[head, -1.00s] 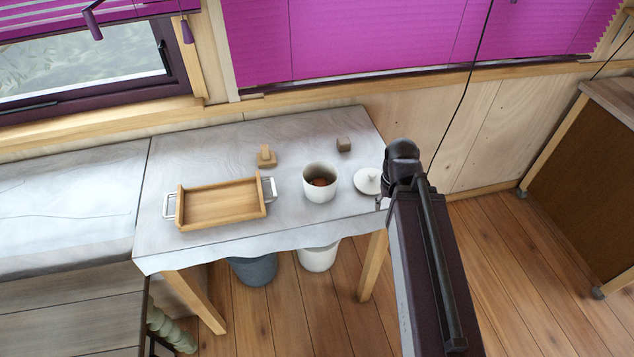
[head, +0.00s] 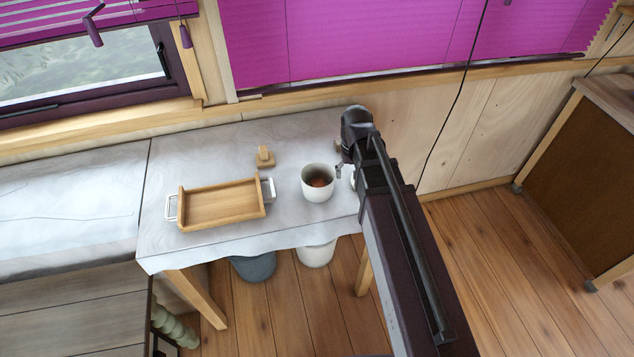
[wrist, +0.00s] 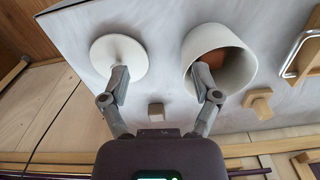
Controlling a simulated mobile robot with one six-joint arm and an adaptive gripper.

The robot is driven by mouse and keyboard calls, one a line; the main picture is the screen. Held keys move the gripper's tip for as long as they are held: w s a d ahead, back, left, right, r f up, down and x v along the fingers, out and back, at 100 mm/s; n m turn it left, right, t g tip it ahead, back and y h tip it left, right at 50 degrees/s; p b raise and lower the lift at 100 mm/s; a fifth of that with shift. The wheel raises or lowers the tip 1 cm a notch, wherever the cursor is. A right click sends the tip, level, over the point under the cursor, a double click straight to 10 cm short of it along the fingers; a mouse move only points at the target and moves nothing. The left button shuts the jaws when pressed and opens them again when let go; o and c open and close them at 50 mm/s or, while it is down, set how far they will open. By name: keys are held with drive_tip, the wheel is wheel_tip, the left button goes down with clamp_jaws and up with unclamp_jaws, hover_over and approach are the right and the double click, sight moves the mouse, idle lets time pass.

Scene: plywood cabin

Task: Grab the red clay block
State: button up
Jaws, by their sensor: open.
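A reddish-brown block (head: 319,182) lies inside the white pot (head: 317,195) on the table; the pot hides most of it. In the wrist view, part of the block (wrist: 226,58) shows inside the pot (wrist: 240,80). My gripper (wrist: 160,82) is open and empty. In the head view, my gripper (head: 343,168) is just right of the pot. In the wrist view, one finger overlaps the white lid (wrist: 118,55) and the other overlaps the pot's near rim; I cannot tell whether they touch. In the head view, my arm hides most of the lid.
A wooden tray (head: 222,204) with metal handles stands left of the pot. A wooden piece with a raised knob (head: 265,157) sits behind it. A small brown cube (wrist: 156,111) lies between the fingers' lines of view, near the wall side. The wall and window sill bound the table's back.

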drive_tip(key=w+a+r+p, duration=0.1)
drive_tip(key=w+a, duration=0.1)
drive_tip(key=a, duration=0.2)
drive_tip(key=w+a+r+n+p, duration=0.1)
drive_tip(key=w+a, duration=0.2)
drive_tip(key=a, duration=0.2)
drive_tip(key=shift+a+r, duration=0.25)
drive_tip(key=shift+r, duration=0.1)
drive_tip(key=shift+f, duration=0.15)
drive_tip(key=b, duration=0.9)
hover_over(318, 184)
drive_tip(key=s, duration=0.1)
wheel_tip(318, 184, down, 8)
drive_tip(key=shift+f, duration=0.15)
drive_tip(key=shift+s+f+b, duration=0.1)
drive_tip(key=shift+f+b, duration=2.35)
drive_tip(key=shift+f, duration=0.15)
